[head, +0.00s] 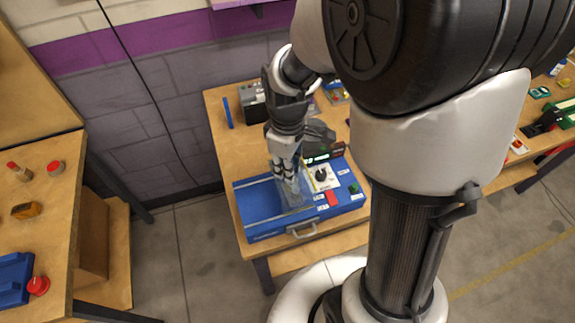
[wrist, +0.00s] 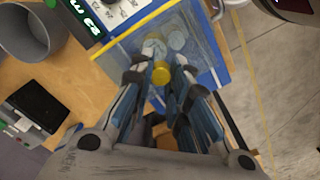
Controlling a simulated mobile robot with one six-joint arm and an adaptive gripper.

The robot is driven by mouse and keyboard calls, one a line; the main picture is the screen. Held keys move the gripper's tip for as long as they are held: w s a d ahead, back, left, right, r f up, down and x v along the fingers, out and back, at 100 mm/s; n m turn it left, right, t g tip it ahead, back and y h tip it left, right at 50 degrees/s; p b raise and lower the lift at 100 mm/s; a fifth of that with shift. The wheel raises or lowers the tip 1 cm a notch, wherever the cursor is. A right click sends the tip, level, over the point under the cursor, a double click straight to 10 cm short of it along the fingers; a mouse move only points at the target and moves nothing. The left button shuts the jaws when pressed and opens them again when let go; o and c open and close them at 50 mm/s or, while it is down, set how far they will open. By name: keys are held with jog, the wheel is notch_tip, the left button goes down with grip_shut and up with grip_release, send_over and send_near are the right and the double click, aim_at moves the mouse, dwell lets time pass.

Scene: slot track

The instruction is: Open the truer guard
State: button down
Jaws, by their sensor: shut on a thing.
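The truer is a blue machine (head: 262,205) on the wooden bench, with a control panel (head: 320,177) on its right part. Its guard is a clear panel (wrist: 190,32) with a yellow edge (wrist: 140,28), seen in the wrist view. In the head view the clear guard is hard to make out under my gripper. A round yellow knob (wrist: 161,77) shows between my fingers. My gripper (wrist: 161,66) is shut on this knob. In the head view my gripper (head: 288,182) points down at the machine's middle, and its fingers hide the knob.
A grey round container (wrist: 30,28) and a device with a dark screen (wrist: 38,105) stand beside the machine. A dark box (head: 252,103) and a blue bar (head: 227,112) are at the bench's back. Another bench (head: 45,190) stands left across a floor gap.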

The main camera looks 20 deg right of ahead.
dwell(0.4)
jog(key=a+p, duration=0.1)
jog(key=a, duration=0.8)
jog(key=shift+a, duration=0.35)
jog(key=c, duration=1.5)
grip_release()
notch_tip(320, 180, up, 12)
